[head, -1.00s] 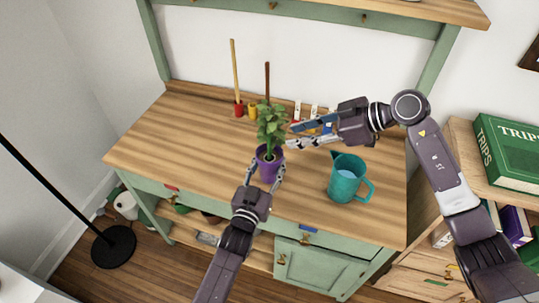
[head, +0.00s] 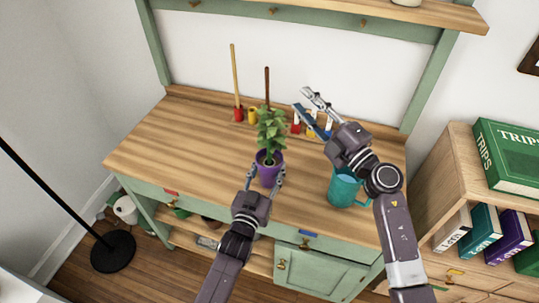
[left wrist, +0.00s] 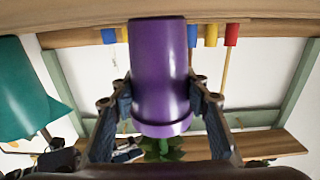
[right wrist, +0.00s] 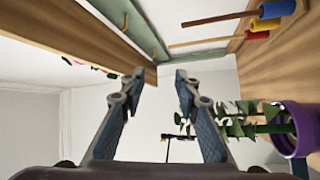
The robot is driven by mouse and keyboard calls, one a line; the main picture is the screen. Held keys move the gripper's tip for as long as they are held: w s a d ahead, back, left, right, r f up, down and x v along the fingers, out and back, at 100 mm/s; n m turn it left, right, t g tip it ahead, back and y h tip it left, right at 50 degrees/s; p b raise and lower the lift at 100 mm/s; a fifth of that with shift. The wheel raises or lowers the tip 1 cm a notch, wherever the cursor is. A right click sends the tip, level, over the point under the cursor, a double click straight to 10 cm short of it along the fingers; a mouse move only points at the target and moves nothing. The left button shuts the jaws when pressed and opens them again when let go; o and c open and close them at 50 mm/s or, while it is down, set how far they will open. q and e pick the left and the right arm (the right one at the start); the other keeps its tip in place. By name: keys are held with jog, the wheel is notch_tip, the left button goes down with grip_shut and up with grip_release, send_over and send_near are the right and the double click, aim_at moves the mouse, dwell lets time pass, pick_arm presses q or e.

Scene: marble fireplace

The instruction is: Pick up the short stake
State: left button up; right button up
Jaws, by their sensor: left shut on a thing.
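A brown stake (head: 267,85) stands upright behind the plant, shorter than the light wooden stake (head: 235,75) in a red holder to its left. In the right wrist view the brown stake (right wrist: 215,18) rises from a blue holder (right wrist: 277,8). My left gripper (head: 265,170) is shut on the purple pot (head: 269,175) of a leafy plant (head: 270,130); its fingers also show on either side of the pot (left wrist: 160,75) in the left wrist view. My right gripper (head: 302,99) is open and empty, right of the plant and above the back of the bench, apart from both stakes.
A yellow holder (head: 252,115) stands between the stakes. A teal pitcher (head: 343,190) is partly hidden under my right arm. Several labelled items (head: 297,125) stand at the back, behind my right gripper. The bench's left half (head: 180,145) is clear. A shelf (head: 400,12) hangs above.

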jog(key=s+a+r+n+t, duration=0.25)
jog(key=s+a+n, duration=0.4)
jog(key=a, duration=0.35)
jog(key=s+a+f+n+h, duration=0.2)
jog(key=s+f+n+h, duration=0.3)
jog(key=s+n+h, duration=0.15)
jog(key=n+h, duration=0.1)
jog(key=h, duration=0.3)
send_near(269, 137)
jog(key=shift+g+h, duration=0.25)
jog(key=shift+g, duration=0.1)
jog(key=shift+w+a+r, duration=0.15)
jog(key=shift+w, duration=1.35)
jog(key=shift+w+a+r, duration=0.1)
jog(key=shift+w, duration=1.45)
jog(key=shift+w+a+r, duration=0.15)
jog(key=shift+w, duration=1.35)
grip_shut()
